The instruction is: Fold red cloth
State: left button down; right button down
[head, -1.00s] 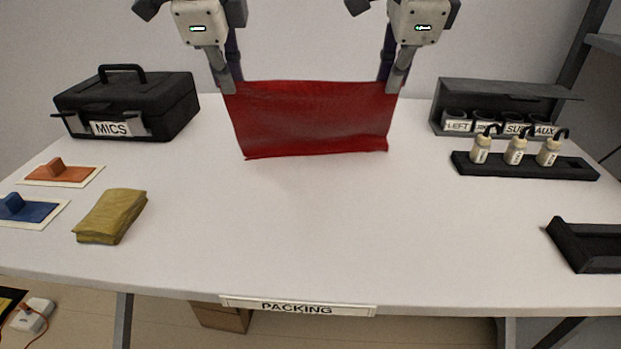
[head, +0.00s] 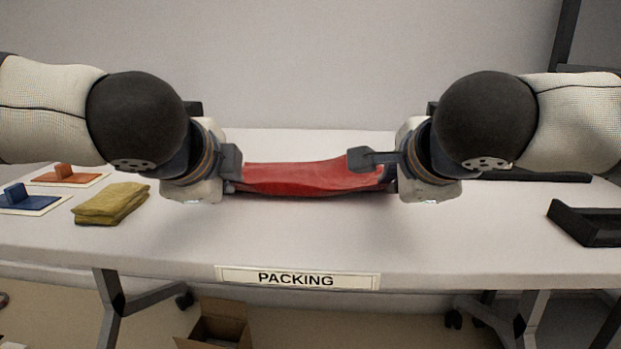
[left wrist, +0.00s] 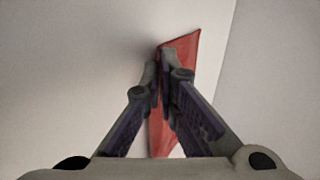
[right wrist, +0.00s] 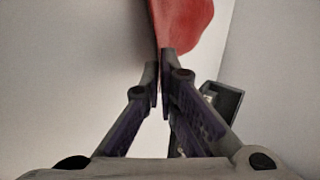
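The red cloth (head: 305,177) lies low over the middle of the table, stretched between my two grippers in the head view, its top surface sagging slightly. In the left wrist view my left gripper (left wrist: 160,65) is shut on the cloth (left wrist: 185,55), which runs behind and below its fingers. In the right wrist view my right gripper (right wrist: 162,65) is shut on the edge of the cloth (right wrist: 182,25). In the head view the fingertips are largely hidden by my wrists, so contact between cloth and table is unclear.
A black tray (head: 585,225) is at the right. The front of the white table (head: 300,235) is clear.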

pick_arm(q)
jog(key=c, duration=1.5)
grip_release()
pick_arm(e)
jog(key=c, duration=1.5)
grip_release()
